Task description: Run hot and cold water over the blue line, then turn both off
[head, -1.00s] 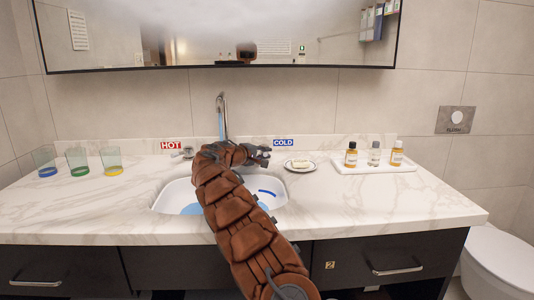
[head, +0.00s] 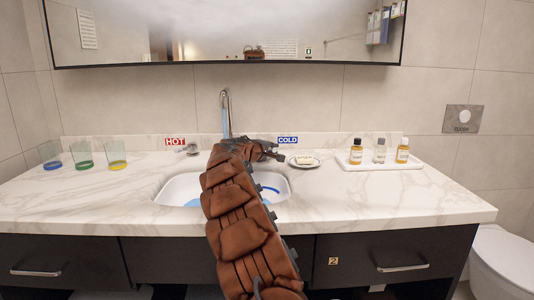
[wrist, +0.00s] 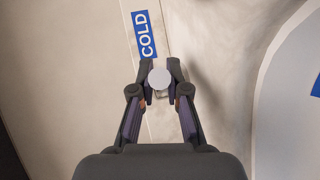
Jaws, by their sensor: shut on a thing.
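My gripper (head: 268,150) is at the right side of the faucet, under the blue COLD label (head: 288,140). In the wrist view my gripper (wrist: 159,75) is shut on the round pale cold knob (wrist: 159,79), next to the COLD label (wrist: 144,34). The hot knob (head: 190,149) stands left of the faucet (head: 226,98), near the red HOT label (head: 175,142). The blue line (head: 269,188) shows on the right inner wall of the sink (head: 180,190). My arm hides the middle of the sink.
A soap dish (head: 304,161) stands right of my gripper, then a white tray (head: 380,164) with several small bottles. Three glasses (head: 84,155) stand at the counter's left. A mirror (head: 230,35) hangs above. The counter front is clear.

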